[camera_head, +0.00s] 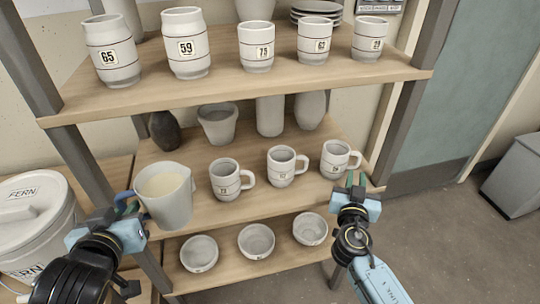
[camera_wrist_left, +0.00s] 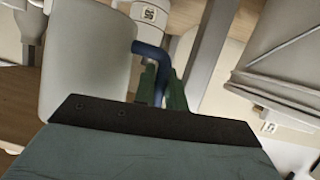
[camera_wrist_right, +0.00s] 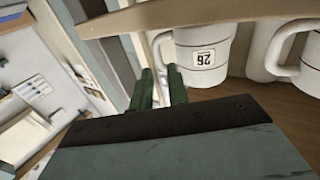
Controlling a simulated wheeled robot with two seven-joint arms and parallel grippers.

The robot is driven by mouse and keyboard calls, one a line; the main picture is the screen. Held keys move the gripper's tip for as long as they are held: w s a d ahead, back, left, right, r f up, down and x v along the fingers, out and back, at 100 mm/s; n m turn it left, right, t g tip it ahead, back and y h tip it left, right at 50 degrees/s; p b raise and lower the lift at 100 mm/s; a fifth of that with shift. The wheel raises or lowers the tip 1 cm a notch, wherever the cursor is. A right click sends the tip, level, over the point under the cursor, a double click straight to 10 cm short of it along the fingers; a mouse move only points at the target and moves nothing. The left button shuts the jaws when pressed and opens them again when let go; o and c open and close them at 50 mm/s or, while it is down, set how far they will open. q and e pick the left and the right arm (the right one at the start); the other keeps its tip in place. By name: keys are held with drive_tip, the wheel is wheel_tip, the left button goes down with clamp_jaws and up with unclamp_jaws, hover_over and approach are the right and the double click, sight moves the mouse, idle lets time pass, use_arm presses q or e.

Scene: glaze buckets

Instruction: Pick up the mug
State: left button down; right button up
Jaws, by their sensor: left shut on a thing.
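Three white mugs with dark bands and number labels stand upright on the middle shelf: a left mug (camera_head: 226,181), a middle mug (camera_head: 283,168) and a right mug (camera_head: 335,160), handles to the right. My right gripper (camera_head: 355,181) is open and empty just in front of the right mug. In the right wrist view its fingers (camera_wrist_right: 163,86) are apart, close to that mug (camera_wrist_right: 207,52) and its handle, not around it. My left gripper (camera_head: 127,204) is shut on the blue handle (camera_wrist_left: 152,55) of a pale jug (camera_head: 170,200) holding cream liquid; the jug also shows in the left wrist view (camera_wrist_left: 85,60).
The top shelf (camera_head: 240,92) carries several numbered cups above the mugs. Dark and pale pots (camera_head: 218,124) stand behind them. Three bowls (camera_head: 256,241) sit on the lower shelf. A lidded FERN bucket (camera_head: 35,225) is at the left. A shelf post (camera_head: 395,130) rises right of the right mug.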

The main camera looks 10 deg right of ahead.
sight(359, 161)
drive_tip(key=shift+x, duration=3.95)
drive_tip(key=shift+s+d, duration=0.1)
drive_tip(key=shift+d, duration=0.05)
clamp_jaws()
drive_tip(key=shift+r, duration=0.1)
